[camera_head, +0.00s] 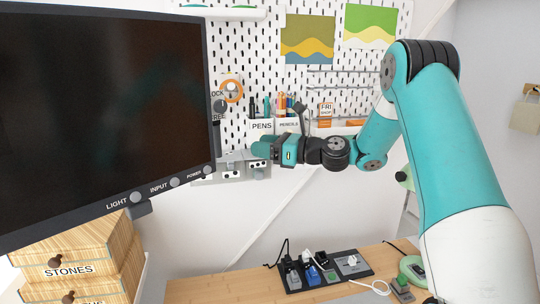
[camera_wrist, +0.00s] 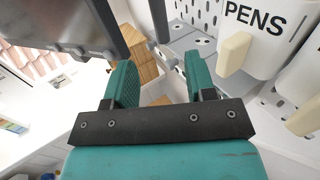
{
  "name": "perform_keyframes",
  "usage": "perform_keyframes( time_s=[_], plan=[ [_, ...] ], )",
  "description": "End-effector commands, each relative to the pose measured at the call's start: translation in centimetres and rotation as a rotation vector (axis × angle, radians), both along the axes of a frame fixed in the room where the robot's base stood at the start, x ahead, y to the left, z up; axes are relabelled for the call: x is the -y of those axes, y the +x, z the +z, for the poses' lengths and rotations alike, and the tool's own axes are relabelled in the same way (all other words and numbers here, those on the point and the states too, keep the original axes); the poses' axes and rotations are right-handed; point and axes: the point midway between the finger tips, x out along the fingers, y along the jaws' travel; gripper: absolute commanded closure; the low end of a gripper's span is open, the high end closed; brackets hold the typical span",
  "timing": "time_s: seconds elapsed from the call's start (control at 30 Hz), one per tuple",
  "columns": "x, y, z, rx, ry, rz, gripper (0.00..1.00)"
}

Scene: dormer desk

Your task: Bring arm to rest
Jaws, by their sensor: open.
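My teal arm reaches in from the right of the head view and bends at a high elbow. My gripper (camera_head: 258,150) points left, in front of the pegboard and beside the monitor's right edge. In the wrist view my gripper (camera_wrist: 160,75) has its two teal fingers apart. Nothing is held between them; wooden boxes show farther off through the gap.
The large monitor (camera_head: 100,100) fills the left, close to my fingertips. Pen cups (camera_head: 261,126) hang on the pegboard (camera_head: 250,50) close to my gripper; the PENS cup (camera_wrist: 260,30) also shows in the wrist view. Wooden drawers (camera_head: 70,255) and a charging tray (camera_head: 320,270) are below.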

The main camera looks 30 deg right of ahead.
Motion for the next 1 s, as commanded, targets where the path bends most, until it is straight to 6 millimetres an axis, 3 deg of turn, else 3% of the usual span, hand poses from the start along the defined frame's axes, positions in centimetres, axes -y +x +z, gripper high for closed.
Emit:
perform_keyframes(
  time_s=[0.2, 0.77, 0.87, 1.0],
  plan=[
    [1.0, -1.3, 0.0, 0.000, 0.000, 0.001, 0.49],
    [0.5, -1.4, 0.1, 0.007, -0.023, 0.012, 0.49],
    [-2.3, -2.1, 0.2, 0.051, -0.153, 0.077, 0.49],
    [-10.4, -5.8, 0.0, 0.231, -0.564, 0.311, 0.49]
  ],
)
